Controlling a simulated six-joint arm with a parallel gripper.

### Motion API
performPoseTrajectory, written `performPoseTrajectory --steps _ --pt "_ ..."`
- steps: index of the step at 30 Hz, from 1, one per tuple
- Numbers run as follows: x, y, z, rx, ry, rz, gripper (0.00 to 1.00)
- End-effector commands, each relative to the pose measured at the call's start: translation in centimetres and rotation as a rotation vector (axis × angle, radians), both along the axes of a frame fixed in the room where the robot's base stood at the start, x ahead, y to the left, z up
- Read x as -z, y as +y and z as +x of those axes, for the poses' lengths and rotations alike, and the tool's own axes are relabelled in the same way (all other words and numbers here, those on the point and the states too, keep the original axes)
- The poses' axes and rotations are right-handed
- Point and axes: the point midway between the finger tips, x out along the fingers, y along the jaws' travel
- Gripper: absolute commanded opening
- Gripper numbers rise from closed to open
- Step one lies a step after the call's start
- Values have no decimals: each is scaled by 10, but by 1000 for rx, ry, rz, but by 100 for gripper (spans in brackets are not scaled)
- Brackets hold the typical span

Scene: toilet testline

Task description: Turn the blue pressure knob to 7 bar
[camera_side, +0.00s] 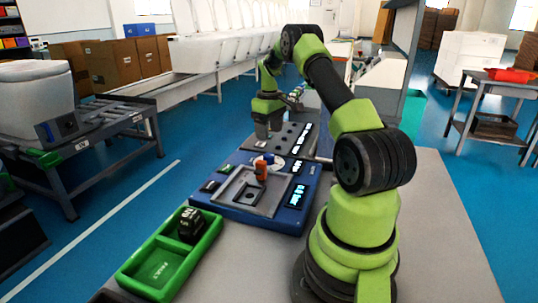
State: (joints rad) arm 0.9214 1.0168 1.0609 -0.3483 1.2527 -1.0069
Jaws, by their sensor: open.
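The blue pressure knob (268,157) appears as a small blue shape on a pale round dial (277,164), near the middle of the blue test console (250,213). An orange-red part in front partly hides it. The knob's pointer and the scale are too small to read. My gripper (262,136) hangs down over the dark panel at the console's far end, behind the knob in the picture and apart from it. It is open, and I see nothing held in it.
The orange-red part (261,171) stands upright on a grey plate (243,197). Lit displays line the console's right side. A green tray (158,272) with a black object (191,225) is at the front left. The grey table (455,225) is clear at right.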

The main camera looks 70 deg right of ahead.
Motion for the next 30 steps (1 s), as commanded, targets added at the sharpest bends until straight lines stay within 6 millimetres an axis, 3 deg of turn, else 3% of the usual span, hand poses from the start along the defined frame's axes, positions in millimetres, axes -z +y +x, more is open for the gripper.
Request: performPoseTrajectory --steps 6,12,25,30 --pt "43 1 0 0 2 4 62" --pt "72 1 0 1 -1 2 62" --pt "83 1 1 1 -2 -1 62" --pt "83 1 1 1 -2 -1 23"
